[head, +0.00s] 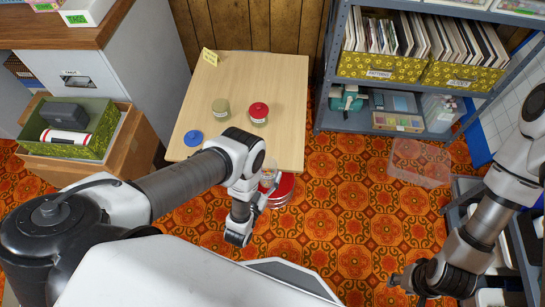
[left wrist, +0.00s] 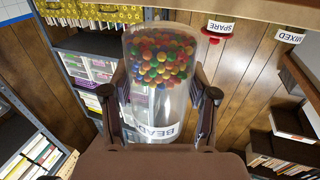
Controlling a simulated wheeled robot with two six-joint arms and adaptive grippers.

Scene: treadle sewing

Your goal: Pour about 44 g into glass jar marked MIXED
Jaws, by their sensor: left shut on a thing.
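My left gripper (head: 266,186) is shut on a clear jar of coloured beads (left wrist: 160,75), at the table's front edge. In the left wrist view, which looks upside down, the beads sit at the jar's upper picture end and its label is partly hidden. The held jar shows small in the head view (head: 268,171). An open jar with tan contents (head: 221,107) stands on the table. The MIXED label (left wrist: 289,36) shows at the wrist view's right edge. A red-lidded jar (head: 259,112) stands beside the open jar, near the SPARE label (left wrist: 222,27). My right gripper (head: 412,284) is far right, its jaws unclear.
The pale wooden table (head: 275,80) is mostly clear. A blue lid (head: 193,138) lies near its left edge, and a yellow card (head: 210,56) stands at the back. A clear bin (head: 420,163) sits on the floor.

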